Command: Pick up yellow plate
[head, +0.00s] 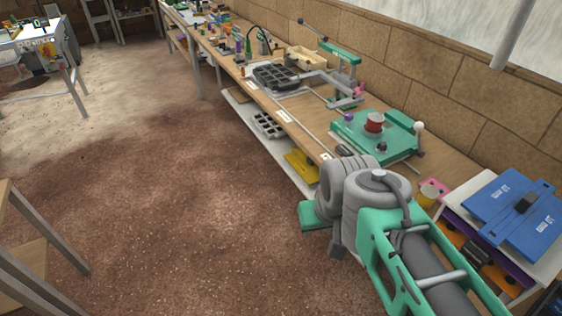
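A yellow plate (302,167) lies on the low white shelf under the long workbench, partly hidden by the bench edge. My arm reaches in from the lower right, and its grey wrist covers part of the bench front. A green part and a dark part at the arm's end, which seem to belong to my gripper (325,226), show to the left of the wrist. They are below and slightly right of the yellow plate in the picture, apart from it. The fingertips cannot be made out, so I cannot tell whether they are open or shut.
The workbench (318,140) runs along the brick wall. A dark tray (268,125) sits on its low shelf. A green fixture (365,138) with a red spool stands on top. Blue plates (505,205) lie at the right. The brown floor left of the bench is clear.

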